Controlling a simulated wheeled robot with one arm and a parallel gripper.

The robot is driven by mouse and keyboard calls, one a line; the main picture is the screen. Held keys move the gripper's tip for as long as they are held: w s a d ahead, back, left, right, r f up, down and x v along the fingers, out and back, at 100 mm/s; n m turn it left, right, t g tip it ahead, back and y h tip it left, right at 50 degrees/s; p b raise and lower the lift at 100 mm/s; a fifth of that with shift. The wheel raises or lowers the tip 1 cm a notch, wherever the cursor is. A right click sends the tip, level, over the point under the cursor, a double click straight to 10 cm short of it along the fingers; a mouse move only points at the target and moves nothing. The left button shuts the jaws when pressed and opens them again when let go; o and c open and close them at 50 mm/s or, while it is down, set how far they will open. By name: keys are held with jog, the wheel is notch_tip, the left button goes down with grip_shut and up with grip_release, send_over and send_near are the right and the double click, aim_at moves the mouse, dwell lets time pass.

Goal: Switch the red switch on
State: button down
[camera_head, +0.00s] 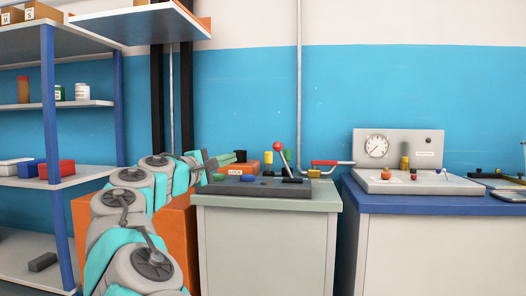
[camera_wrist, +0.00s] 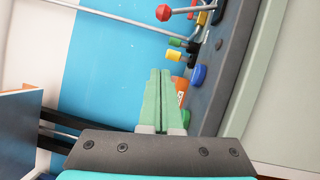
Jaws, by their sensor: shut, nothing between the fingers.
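My gripper (camera_head: 230,158) is at the left end of a dark control panel (camera_head: 240,188) on a grey-green cabinet. In the wrist view its two green fingers (camera_wrist: 161,75) are together and empty, apart from the controls. A lever with a red ball (camera_head: 277,146) stands on the panel to the right of my gripper; it also shows at the top of the wrist view (camera_wrist: 164,13). I cannot make out a switch plainly marked as the red one.
The panel also has a green button (camera_head: 219,177), a blue button (camera_head: 247,178) and a green-tipped lever (camera_head: 287,155). A red-handled valve (camera_head: 325,162) is on the pipe at right. A gauge unit (camera_head: 377,146) stands on the blue-topped cabinet. Shelves (camera_head: 48,110) are at left.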

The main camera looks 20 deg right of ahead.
jog(key=p+x, duration=0.1)
jog(key=x, duration=0.8)
jog(key=shift+w+d, duration=0.1)
jog(key=shift+w+d+r, duration=0.1)
jog(key=shift+w+d, duration=0.05)
jog(key=shift+d, duration=0.3)
jog(key=shift+s+d+r, duration=0.2)
jog(key=shift+s+d, duration=0.45)
jog(key=shift+s, duration=0.05)
jog(key=shift+s+d+r, duration=0.2)
jog(key=shift+s+d, duration=0.4)
jog(key=shift+s, duration=0.1)
jog(key=shift+s+d+r+m, duration=0.2)
jog(key=shift+d+r+m, duration=0.15)
jog(key=shift+m, duration=0.25)
jog(key=s+d+r+m+y, duration=0.2)
jog(key=s+d+m+y, duration=0.2)
jog(key=d+m, duration=0.3)
jog(key=shift+s+d+r+m+g, duration=0.3)
jog(key=shift+s+d+g, duration=0.1)
jog(key=shift+s, duration=0.2)
jog(key=shift+f, duration=0.1)
